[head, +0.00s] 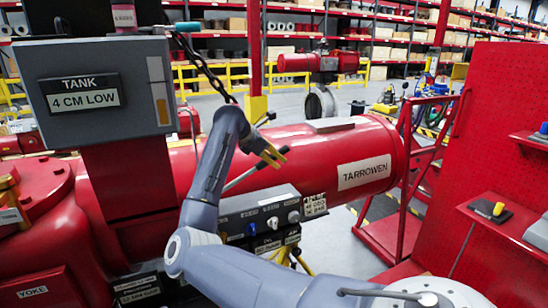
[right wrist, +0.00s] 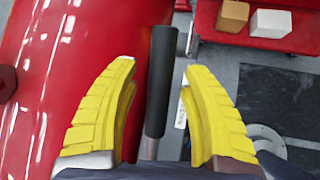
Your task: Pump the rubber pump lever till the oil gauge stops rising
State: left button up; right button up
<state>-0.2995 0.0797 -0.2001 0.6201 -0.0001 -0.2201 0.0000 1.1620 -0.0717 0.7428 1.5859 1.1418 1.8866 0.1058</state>
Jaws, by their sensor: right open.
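The pump lever shows in the head view as a thin grey rod (head: 242,179) slanting up from the pump unit (head: 262,215) below the red cylinder. In the right wrist view its black rubber grip (right wrist: 161,80) lies between the yellow fingers of my right gripper (right wrist: 160,65), with gaps on both sides. The right gripper is open; it also shows in the head view (head: 273,156), at the lever's upper end. The oil gauge (head: 158,90) is a narrow strip on the grey tank box (head: 95,85), labelled "TANK 4 CM LOW". Its exact level is hard to read. My left gripper is not in view.
The large red cylinder (head: 360,150) marked "TARROWEN" lies behind my right arm. A chain (head: 205,70) hangs near the tank box. A red pegboard panel (head: 505,120) with small shelves stands at the right. In the right wrist view, two blocks (right wrist: 270,23) sit on a red ledge.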

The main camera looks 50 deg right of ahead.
jog(key=shift+d+f, duration=0.15)
jog(key=shift+d, duration=0.05)
jog(key=shift+o, duration=0.3)
grip_shut()
